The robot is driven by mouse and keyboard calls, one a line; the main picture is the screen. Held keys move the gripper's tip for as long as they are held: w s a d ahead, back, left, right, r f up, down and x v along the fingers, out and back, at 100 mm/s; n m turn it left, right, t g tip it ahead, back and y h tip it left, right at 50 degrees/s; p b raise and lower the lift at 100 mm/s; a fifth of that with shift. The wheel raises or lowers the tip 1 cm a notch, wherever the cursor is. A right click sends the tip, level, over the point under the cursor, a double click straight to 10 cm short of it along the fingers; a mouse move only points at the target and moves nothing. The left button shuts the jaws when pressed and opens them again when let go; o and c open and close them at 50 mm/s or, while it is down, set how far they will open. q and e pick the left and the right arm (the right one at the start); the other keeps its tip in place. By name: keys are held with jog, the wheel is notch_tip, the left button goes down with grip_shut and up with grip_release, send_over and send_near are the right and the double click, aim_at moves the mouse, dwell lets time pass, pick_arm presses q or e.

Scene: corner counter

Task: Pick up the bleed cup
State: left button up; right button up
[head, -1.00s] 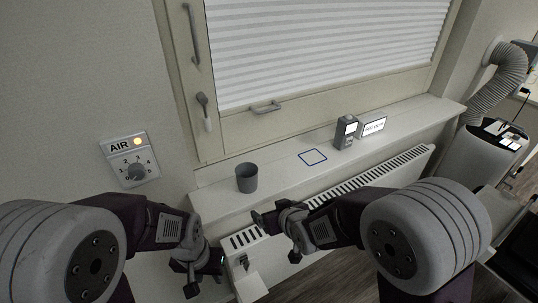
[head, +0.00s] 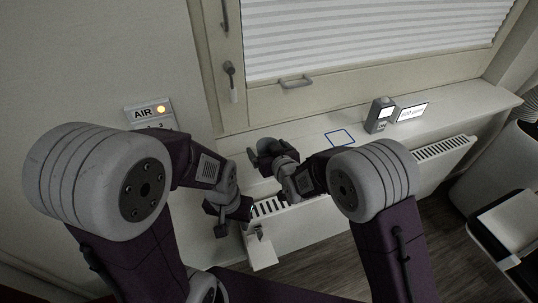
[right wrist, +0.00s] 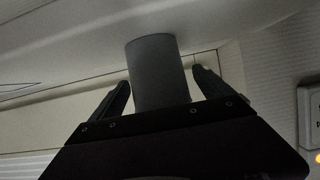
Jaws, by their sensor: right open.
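The bleed cup (right wrist: 155,68) is a plain grey cylinder on the pale window sill. In the right wrist view it stands between the two dark fingers of my right gripper (right wrist: 161,80), with a finger on each side. The jaws are open, and I see no firm grip on the cup. In the head view my right gripper (head: 266,158) is at the left end of the sill and largely hides the cup (head: 268,146). My left gripper (head: 222,214) hangs lower, in front of the wall left of the radiator; its jaw opening is unclear.
A radiator (head: 440,148) with a valve (head: 258,245) is below. An AIR dial panel (head: 148,112), partly hidden, is on the left wall.

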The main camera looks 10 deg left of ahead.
jog(key=shift+x, duration=1.1)
jog(key=shift+s+d, duration=0.15)
jog(key=c, duration=1.5)
jog(key=shift+o, duration=0.2)
notch_tip(320, 180, up, 18)
jog(key=p, duration=0.1)
